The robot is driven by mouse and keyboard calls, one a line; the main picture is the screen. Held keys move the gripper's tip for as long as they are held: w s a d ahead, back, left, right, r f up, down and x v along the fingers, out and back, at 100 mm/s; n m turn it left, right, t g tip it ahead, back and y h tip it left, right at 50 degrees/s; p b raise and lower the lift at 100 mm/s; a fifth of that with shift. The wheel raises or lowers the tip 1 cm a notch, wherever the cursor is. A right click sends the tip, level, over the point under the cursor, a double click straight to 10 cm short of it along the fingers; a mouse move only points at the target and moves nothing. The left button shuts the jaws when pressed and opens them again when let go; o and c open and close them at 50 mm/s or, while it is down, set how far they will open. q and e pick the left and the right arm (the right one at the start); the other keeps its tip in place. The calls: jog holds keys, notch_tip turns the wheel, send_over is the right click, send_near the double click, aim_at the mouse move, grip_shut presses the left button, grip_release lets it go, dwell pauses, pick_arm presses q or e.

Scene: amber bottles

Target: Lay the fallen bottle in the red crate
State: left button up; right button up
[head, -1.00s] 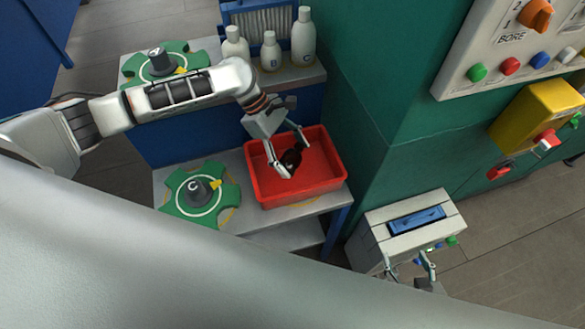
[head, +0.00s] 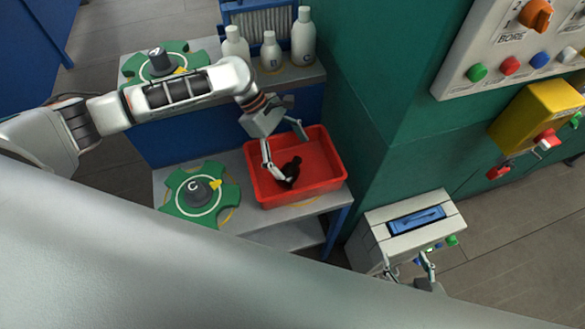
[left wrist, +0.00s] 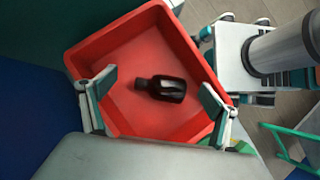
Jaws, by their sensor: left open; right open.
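The dark bottle (head: 291,171) lies on its side on the floor of the red crate (head: 318,186). In the left wrist view the bottle (left wrist: 161,88) lies inside the red crate (left wrist: 120,46), with its neck to the left, apart from both fingers. My left gripper (head: 285,156) is open and empty over the crate; its fingers also show wide apart in the left wrist view (left wrist: 155,98). One finger overlaps the bottle's near end in the head view.
The crate stands on a grey bench (head: 262,221) beside a green fixture marked C (head: 183,212). Several white bottles (head: 270,52) stand on the shelf behind. A green wall (head: 365,95) rises close to the crate's right. A grey box with a blue slot (head: 417,220) stands at the lower right.

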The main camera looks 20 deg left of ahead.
pick_arm(q)
jog(key=v, duration=1.1)
